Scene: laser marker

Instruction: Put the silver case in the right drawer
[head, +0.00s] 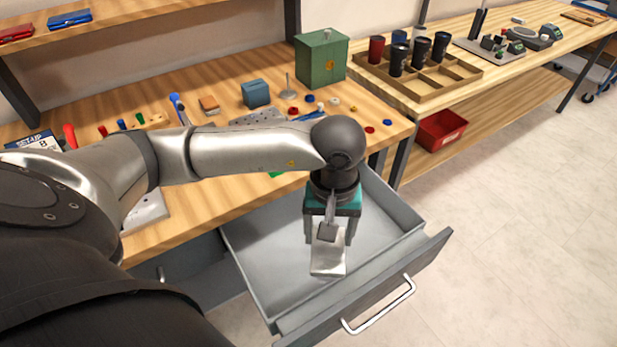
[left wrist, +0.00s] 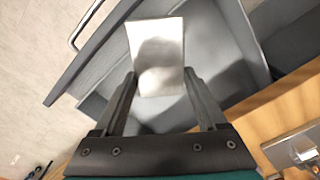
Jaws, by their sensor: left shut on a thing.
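The silver case (head: 328,258) is a small flat metallic piece, held between the fingers of my left gripper (head: 329,232). In the left wrist view the case (left wrist: 158,50) sits between the two fingertips (left wrist: 160,82), with a shadow across it. The open drawer (head: 265,240) is grey, and its visible floor is bare. My left gripper points down over the drawer, and the case appears above its floor near the front panel; the exact height is hard to tell. My arm hides part of the drawer's back. My right gripper is not in view.
The drawer's front panel carries a silver handle (head: 380,305). The workbench (head: 375,150) above holds a green box (head: 320,58), a blue box (head: 256,93) and small coloured parts. A red bin (head: 440,132) stands on the low shelf to the right.

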